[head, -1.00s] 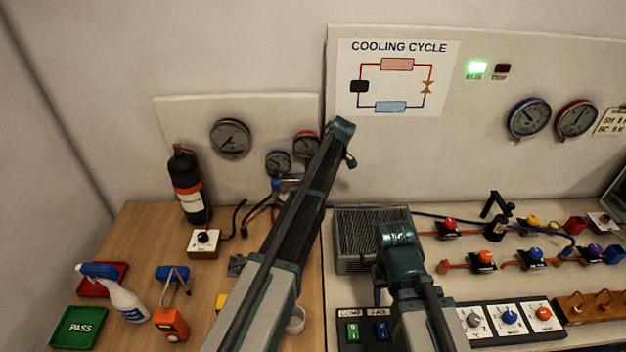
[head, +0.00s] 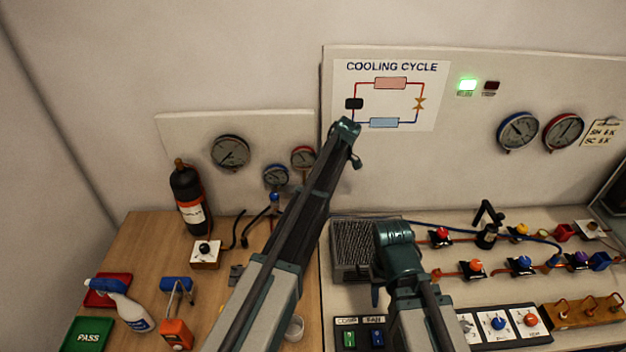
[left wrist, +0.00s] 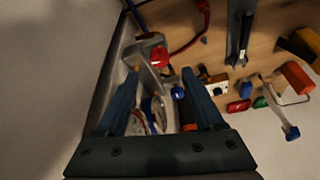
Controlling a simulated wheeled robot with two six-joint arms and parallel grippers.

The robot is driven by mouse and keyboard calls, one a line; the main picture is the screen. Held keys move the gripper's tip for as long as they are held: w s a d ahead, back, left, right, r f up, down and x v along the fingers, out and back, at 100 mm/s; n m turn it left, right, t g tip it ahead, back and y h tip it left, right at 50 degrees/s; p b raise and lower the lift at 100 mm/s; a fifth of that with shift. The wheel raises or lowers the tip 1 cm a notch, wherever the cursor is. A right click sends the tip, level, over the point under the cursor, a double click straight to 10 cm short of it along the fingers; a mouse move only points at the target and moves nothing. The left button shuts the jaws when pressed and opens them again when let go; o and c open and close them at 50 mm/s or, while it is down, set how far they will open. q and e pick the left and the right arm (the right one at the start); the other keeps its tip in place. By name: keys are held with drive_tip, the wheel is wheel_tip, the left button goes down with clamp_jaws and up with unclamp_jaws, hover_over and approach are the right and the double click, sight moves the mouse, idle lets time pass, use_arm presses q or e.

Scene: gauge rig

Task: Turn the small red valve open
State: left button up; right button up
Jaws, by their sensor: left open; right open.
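In the left wrist view a small red valve knob (left wrist: 158,57) sits on a grey manifold block, close to the tips of my left gripper (left wrist: 160,73). The gripper is open, its fingers apart, with nothing held between them. A blue knob (left wrist: 179,93) shows nearer, by the right finger. In the head view the manifold's blue knob (head: 274,197) shows below two small gauges, blue-rimmed (head: 276,175) and red-rimmed (head: 303,157). My left arm hides its red knob and my left gripper there. My right gripper is low at the bench middle, open, largely covered by my own arm.
A black bottle (head: 190,200), spray bottle (head: 128,308) and green PASS tray (head: 86,335) stand on the left wooden bench. Another red knob (head: 442,235) is among several valves on the right bench. A red hose (left wrist: 190,30) runs from the manifold.

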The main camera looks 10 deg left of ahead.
use_arm(q)
drive_tip(key=p+v, duration=0.5)
drive_tip(key=v, duration=0.2)
drive_tip(key=shift+d, duration=0.1)
